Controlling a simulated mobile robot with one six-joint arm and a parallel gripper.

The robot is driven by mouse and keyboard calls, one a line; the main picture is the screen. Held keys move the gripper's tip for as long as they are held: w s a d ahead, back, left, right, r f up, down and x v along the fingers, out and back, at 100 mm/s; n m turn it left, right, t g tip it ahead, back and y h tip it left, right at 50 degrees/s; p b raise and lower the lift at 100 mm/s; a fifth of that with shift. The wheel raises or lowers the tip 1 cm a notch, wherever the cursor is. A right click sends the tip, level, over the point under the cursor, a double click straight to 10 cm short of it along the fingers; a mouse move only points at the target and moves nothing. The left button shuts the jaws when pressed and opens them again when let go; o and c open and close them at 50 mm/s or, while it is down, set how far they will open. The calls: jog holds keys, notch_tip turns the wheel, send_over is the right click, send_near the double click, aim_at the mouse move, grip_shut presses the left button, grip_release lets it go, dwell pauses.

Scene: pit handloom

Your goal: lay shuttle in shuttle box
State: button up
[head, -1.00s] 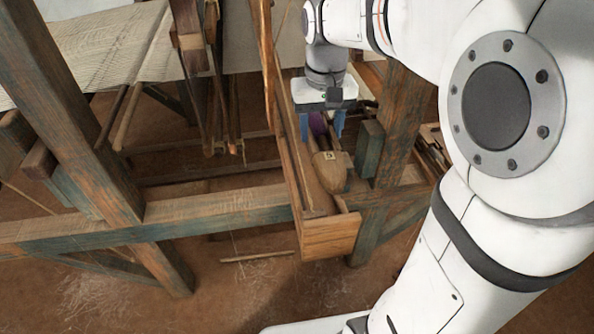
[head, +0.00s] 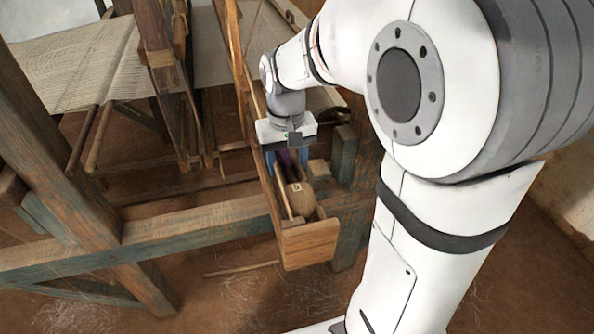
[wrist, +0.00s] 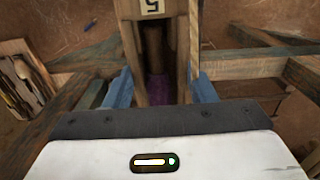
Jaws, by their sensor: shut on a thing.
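The shuttle (head: 300,197) is a pale brown wooden boat shape with a small numbered tag and purple yarn in its hollow. My gripper (head: 287,163) points down and is shut on it, a blue finger on each side. The shuttle lies lengthwise between the walls of the shuttle box (head: 309,244), a long narrow wooden trough with an end board. I cannot tell if it touches the floor of the box. In the wrist view the shuttle (wrist: 142,62) runs between the blue fingers of my gripper (wrist: 160,88), with purple yarn in the gap.
A thick loom post (head: 362,150) stands close to the right of the box. A weathered beam (head: 170,224) runs left from under the box. Pale cloth (head: 70,65) is stretched at the upper left. A loose stick (head: 240,269) lies on the earth floor.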

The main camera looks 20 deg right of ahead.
jog(key=shift+f, duration=2)
jog(key=shift+f, duration=0.1)
